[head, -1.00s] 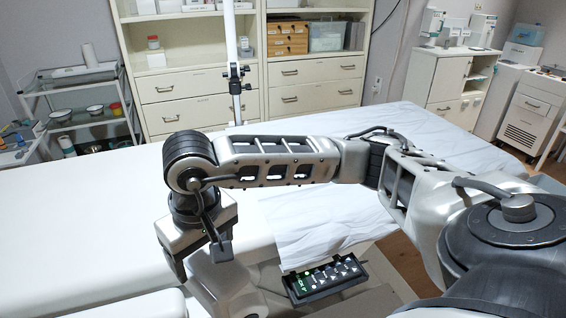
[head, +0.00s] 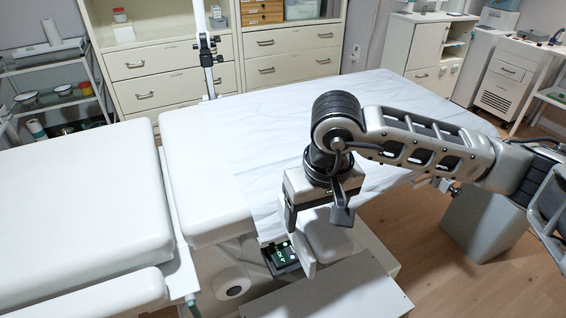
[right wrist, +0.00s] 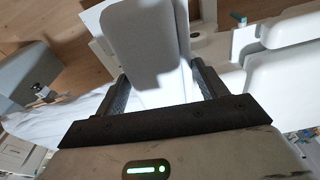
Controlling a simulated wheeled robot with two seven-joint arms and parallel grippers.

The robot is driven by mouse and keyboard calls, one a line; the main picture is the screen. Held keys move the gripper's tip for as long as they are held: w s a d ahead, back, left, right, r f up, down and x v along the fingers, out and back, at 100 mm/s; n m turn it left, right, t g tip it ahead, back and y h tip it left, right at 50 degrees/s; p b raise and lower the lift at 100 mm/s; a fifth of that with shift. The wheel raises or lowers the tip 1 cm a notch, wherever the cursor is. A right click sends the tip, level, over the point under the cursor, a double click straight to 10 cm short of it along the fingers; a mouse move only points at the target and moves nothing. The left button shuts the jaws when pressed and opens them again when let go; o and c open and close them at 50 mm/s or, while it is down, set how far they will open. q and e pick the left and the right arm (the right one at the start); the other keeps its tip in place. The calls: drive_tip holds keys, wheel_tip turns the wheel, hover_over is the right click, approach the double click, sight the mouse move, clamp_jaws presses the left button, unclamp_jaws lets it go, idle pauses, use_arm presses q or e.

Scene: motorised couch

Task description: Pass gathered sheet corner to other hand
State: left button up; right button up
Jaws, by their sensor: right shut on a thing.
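The white sheet (head: 390,110) lies spread over the right section of the couch and hangs over its near edge. My right gripper (head: 317,215) points down at that near edge, beside the hanging sheet. In the right wrist view its two fingers (right wrist: 158,82) stand well apart, with white sheet (right wrist: 165,97) between them; the gripper is shut on the sheet. The exact gathered corner and how much cloth is held cannot be made out. My left gripper is in neither view.
The couch's padded section (head: 80,200) lies at the left. A control panel (head: 283,258) with green lights sits just below my right gripper, by a small pad (head: 328,236). Drawer cabinets (head: 170,88) stand behind.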

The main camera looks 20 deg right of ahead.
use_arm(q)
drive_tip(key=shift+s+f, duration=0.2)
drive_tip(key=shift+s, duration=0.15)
